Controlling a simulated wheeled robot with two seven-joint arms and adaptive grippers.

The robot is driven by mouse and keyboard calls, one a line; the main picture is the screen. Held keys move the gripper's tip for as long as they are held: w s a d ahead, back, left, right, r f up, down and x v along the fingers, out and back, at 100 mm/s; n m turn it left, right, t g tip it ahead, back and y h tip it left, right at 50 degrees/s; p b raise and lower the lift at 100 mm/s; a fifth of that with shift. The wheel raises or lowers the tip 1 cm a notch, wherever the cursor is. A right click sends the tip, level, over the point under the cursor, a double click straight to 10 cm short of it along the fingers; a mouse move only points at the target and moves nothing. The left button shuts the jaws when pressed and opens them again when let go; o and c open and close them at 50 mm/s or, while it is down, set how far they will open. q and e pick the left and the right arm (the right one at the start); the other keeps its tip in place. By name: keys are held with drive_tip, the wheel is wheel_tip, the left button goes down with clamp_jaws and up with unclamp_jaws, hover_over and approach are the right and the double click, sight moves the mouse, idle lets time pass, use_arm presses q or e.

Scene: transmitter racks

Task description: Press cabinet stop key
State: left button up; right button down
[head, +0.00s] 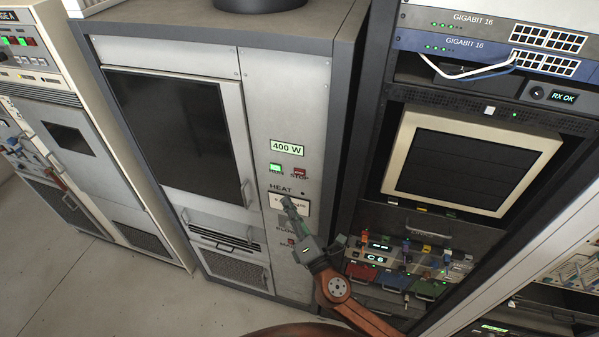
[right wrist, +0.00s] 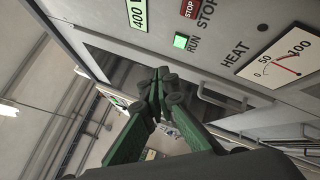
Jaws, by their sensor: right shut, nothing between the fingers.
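The grey cabinet (head: 255,120) stands in the middle of the head view. Its red stop key (head: 299,172), labelled STOP, sits right of the lit green RUN key (head: 276,168) and below the 400 W display (head: 287,148). In the right wrist view the stop key (right wrist: 190,9) is at the top edge, and the RUN key (right wrist: 180,41) is below it. My right gripper (head: 287,201) is shut and empty, in front of the HEAT meter and below the keys in the head view. Its closed fingertips (right wrist: 162,75) also show in the right wrist view. My left gripper is out of view.
The HEAT meter (head: 302,206) is partly hidden behind my gripper. A rack with a beige-framed screen (head: 460,165) and patch cables stands to the right. Another cabinet (head: 75,150) stands to the left. Bare floor (head: 50,290) shows at the lower left.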

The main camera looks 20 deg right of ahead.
sight(300, 172)
drive_tip(key=shift+w+d, duration=0.1)
drive_tip(key=shift+w+d+b, duration=0.2)
drive_tip(key=shift+w+d, duration=0.6)
drive_tip(key=shift+w, duration=0.4)
drive_tip(key=shift+w+d+b, duration=0.2)
drive_tip(key=shift+w+d, duration=0.65)
drive_tip(key=shift+w, duration=0.3)
drive_tip(key=shift+w+d+b, duration=0.2)
drive_tip(key=shift+w+d, duration=0.6)
drive_tip(key=shift+w, duration=0.4)
drive_tip(key=shift+w, duration=0.15)
drive_tip(key=shift+w+d, duration=0.2)
drive_tip(key=shift+w+d, duration=0.2)
drive_tip(key=shift+w, duration=0.1)
drive_tip(key=shift+s+a, duration=0.45)
drive_tip(key=shift+s, duration=0.2)
drive_tip(key=shift+s, duration=0.1)
